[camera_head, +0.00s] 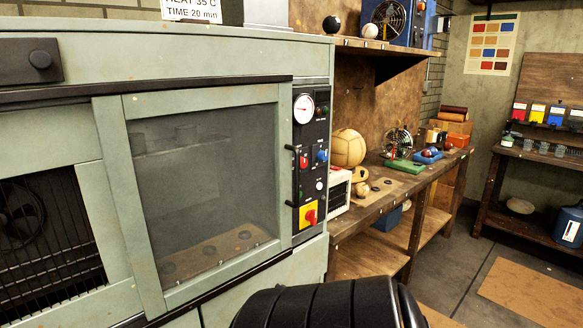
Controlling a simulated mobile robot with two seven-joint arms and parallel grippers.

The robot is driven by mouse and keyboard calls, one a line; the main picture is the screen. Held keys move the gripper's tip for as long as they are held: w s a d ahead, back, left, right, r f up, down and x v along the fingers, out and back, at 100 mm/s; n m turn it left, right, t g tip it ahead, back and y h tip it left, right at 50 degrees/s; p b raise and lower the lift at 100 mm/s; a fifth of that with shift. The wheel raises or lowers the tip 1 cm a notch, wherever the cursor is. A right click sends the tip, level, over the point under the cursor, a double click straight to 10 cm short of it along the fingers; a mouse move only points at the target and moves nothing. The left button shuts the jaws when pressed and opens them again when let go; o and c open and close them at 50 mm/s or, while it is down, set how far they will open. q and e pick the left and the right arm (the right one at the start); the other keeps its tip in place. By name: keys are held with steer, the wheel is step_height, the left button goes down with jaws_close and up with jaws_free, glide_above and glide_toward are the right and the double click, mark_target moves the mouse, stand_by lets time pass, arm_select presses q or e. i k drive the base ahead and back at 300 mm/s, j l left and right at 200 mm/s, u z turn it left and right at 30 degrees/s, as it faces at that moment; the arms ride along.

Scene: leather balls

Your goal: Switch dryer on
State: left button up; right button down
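The dryer is a pale green cabinet (200,56) filling the left of the head view, with a shut glass door (200,190). Its black control panel (312,150) is on the right side of the front. The panel carries a white dial gauge (303,109), a small red knob (304,162), a blue knob (322,156) and a white button (319,186). Low on it is a red rotary switch (311,216) on a yellow plate (303,224). I cannot read the switch's position. Neither gripper is in view.
A dark ribbed part, likely mine, is at the bottom centre. A wooden workbench (410,181) right of the dryer holds a large tan ball (348,148) and small fixtures. A dark bench (530,155) stands at far right. Open floor (450,265) lies between.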

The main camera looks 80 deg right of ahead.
mark_target(311, 216)
steer(key=z, duration=2.75)
